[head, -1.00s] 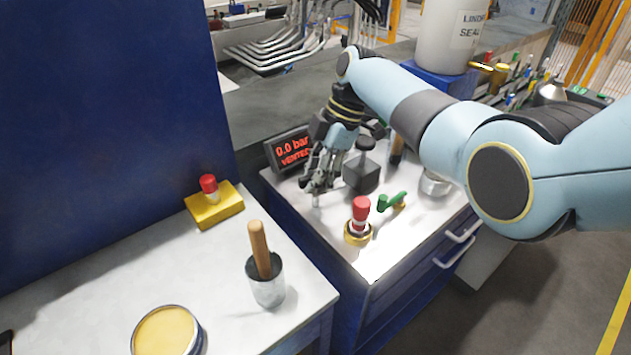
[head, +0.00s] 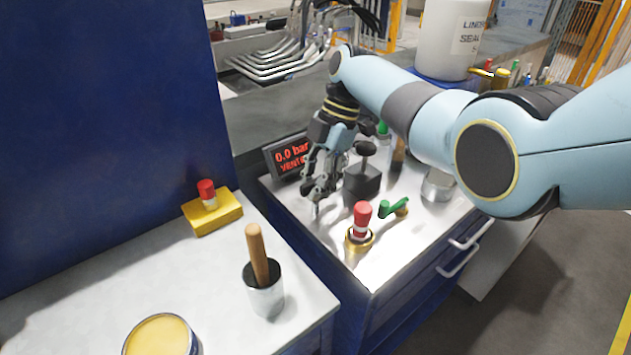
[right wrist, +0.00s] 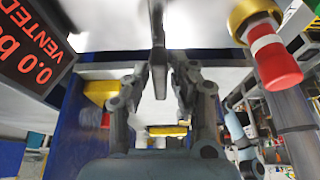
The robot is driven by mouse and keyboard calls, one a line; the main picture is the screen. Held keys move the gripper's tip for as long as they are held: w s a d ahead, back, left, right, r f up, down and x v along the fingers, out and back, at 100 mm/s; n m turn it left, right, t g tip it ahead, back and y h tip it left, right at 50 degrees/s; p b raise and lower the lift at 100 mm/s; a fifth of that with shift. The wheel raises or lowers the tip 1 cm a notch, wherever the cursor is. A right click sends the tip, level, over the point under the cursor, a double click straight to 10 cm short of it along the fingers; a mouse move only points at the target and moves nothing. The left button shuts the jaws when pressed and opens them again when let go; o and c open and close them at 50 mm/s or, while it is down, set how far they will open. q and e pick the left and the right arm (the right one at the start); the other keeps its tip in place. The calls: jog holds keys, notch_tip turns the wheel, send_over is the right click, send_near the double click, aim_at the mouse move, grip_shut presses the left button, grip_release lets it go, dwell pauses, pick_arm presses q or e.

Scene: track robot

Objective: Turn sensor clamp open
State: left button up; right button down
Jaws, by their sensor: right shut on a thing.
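My right gripper (head: 320,188) is low over the white bench top, in front of the pressure display and left of a black block with a round knob (head: 363,175). In the right wrist view its fingers (right wrist: 160,82) are closed around a narrow grey bar (right wrist: 158,52), which looks like the clamp's handle. The fingers and arm hide most of it in the head view. A red-capped sensor (head: 361,220) stands upright in a brass collar, apart from the gripper; it also shows in the right wrist view (right wrist: 274,58). My left gripper is out of view.
The display (head: 288,158) reads 0.0 bar, vented. A green-handled valve (head: 394,208) and a metal cup (head: 438,186) stand to the right. On the near bench are a yellow block with a red-capped piece (head: 213,212), a wooden-handled pot (head: 264,290) and a yellow-topped tin (head: 160,335).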

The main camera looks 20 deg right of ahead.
jog(key=c, duration=1.2)
grip_release()
jog(key=shift+c, duration=0.2)
jog(key=v, duration=1.2)
jog(key=shift+f, duration=0.1)
